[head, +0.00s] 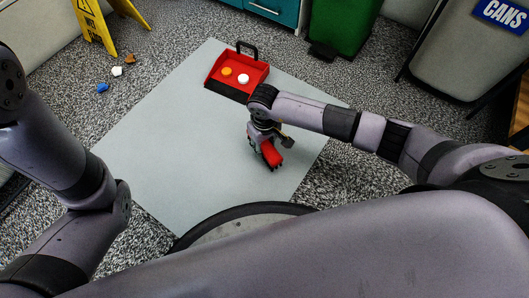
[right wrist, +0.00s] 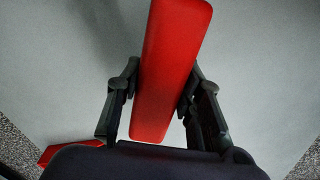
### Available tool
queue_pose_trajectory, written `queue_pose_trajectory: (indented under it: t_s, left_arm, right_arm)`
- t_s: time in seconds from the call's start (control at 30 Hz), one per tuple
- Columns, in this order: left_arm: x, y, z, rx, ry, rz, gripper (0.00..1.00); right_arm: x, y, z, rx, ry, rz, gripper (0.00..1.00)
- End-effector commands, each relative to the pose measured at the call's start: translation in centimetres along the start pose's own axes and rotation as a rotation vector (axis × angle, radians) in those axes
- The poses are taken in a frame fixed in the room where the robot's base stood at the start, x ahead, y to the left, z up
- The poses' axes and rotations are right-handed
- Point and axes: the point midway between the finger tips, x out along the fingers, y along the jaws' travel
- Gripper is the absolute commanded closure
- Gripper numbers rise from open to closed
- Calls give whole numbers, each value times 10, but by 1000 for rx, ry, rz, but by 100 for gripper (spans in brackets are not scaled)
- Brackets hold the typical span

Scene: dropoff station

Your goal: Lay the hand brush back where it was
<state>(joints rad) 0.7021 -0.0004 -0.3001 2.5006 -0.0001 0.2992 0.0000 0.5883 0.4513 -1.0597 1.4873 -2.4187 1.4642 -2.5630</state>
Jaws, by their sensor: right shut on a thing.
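The hand brush (head: 271,154) is red and sits at the tip of my right gripper (head: 262,146), over the pale grey mat (head: 170,140). In the right wrist view the brush (right wrist: 171,65) is a long red block between the two fingers of the gripper (right wrist: 158,98), which are shut on it. I cannot tell whether the brush touches the mat. My left arm comes in at the left of the head view, but its gripper is not in view.
A red dustpan (head: 262,76) with an orange and a white round thing in it stands at the mat's far edge. A green bin (head: 343,25) and a CANS bin (head: 462,65) stand behind.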

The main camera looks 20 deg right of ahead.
Motion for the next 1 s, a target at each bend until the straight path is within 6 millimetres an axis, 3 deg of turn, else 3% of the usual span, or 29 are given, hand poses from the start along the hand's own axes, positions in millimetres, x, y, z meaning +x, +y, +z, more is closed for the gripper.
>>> queue_pose_trajectory:
  t_s: [0.23, 0.63, 0.67, 0.93, 1.0]
  left_arm:
    - [-25, 5, -8, 0, -1, 0, 60]
    - [-27, 6, -9, 0, 1, 1, 60]
    - [-26, 6, -9, 0, 0, 1, 60]
    - [-25, 5, -9, 0, 0, 1, 60]
    - [-25, 5, -9, 0, 0, 1, 60]
  right_arm:
    - [40, -1, 1, 1, -2, -2, 88]
    - [43, 0, 0, 0, 0, 0, 88]
    - [42, 0, 0, 0, -1, 0, 65]
    - [41, 0, 0, 0, -1, 0, 47]
    - [41, 0, 0, 0, -1, 0, 46]
